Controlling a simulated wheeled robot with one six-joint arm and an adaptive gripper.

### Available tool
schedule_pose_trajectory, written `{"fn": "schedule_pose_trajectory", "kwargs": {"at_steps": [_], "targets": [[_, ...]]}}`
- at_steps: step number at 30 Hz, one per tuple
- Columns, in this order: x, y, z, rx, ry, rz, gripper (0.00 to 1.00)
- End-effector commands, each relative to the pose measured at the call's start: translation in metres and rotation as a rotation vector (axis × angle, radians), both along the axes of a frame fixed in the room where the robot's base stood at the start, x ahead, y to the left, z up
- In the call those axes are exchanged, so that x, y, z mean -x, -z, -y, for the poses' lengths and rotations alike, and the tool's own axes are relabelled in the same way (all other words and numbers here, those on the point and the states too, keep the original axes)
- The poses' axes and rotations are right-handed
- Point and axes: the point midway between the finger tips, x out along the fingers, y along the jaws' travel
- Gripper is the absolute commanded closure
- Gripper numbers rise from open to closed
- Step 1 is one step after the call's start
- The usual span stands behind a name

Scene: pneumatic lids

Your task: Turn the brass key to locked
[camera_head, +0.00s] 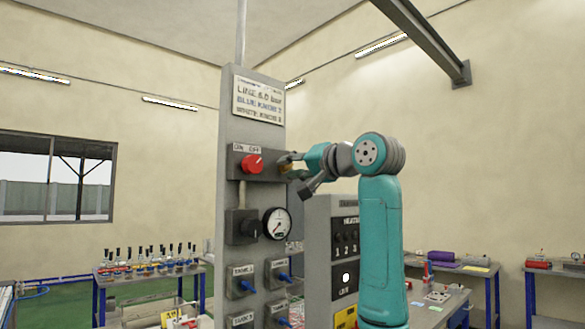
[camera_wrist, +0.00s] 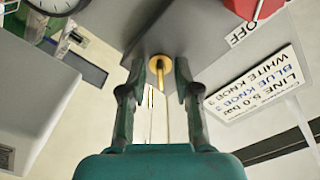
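The brass key (camera_wrist: 159,70) sticks out of a grey box (camera_wrist: 190,35) in the wrist view. It has a round collar and a narrow bar that points down in that picture. My gripper (camera_wrist: 158,76) is open, with one finger on each side of the key and a visible gap to each. In the head view my gripper (camera_head: 290,161) is at the right end of the box with the red knob. A small patch of the brass key (camera_head: 286,168) shows there, mostly hidden by the fingers. I see no locked mark beside the key.
The red ON/OFF knob (camera_head: 252,164) is just left of my gripper. A grey cabinet (camera_head: 318,240) stands under my arm.

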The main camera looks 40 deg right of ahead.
Motion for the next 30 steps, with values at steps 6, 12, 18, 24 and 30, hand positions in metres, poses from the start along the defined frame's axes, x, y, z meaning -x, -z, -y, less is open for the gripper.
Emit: {"fn": "schedule_pose_trajectory", "kwargs": {"at_steps": [6,12,18,24,30], "targets": [[0.001,0.0,0.0,0.002,0.0,0.0,0.69],[0.013,-0.001,0.001,0.003,0.001,0.001,0.69],[0.049,-0.001,0.003,0.003,0.004,0.002,0.69],[0.088,-0.001,0.004,0.004,0.004,0.002,0.69],[0.113,0.0,0.005,0.002,0.001,0.001,0.69]]}}
